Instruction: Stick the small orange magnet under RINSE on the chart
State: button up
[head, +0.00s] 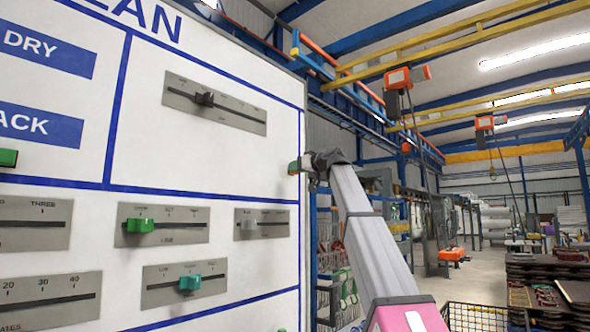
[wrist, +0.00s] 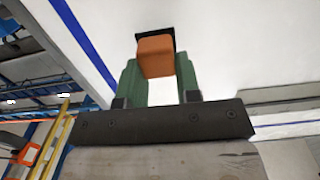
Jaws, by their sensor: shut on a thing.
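The small orange magnet (wrist: 155,57) is between the green fingers of my gripper (wrist: 159,75) in the wrist view. A dark square piece shows at its far end. In the head view the magnet (head: 293,168) is a small orange spot at the tip of my gripper (head: 303,164), near the right edge of the white board. The chart (head: 50,105) is at the upper left of that board, with blue labels reading DRY and "ACK", the latter cut off. No RINSE label is in view. I cannot tell whether the magnet touches the board.
Slider panels with knobs sit on the board: one above (head: 215,102), and several lower, including one with a green knob (head: 140,225). A wire basket (head: 475,315) stands at lower right. Orange hoists (head: 398,78) hang in the hall behind.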

jog(key=shift+v, duration=2.2)
jog(key=shift+f, duration=0.1)
jog(key=f+v, duration=0.1)
jog(key=v, duration=2.3)
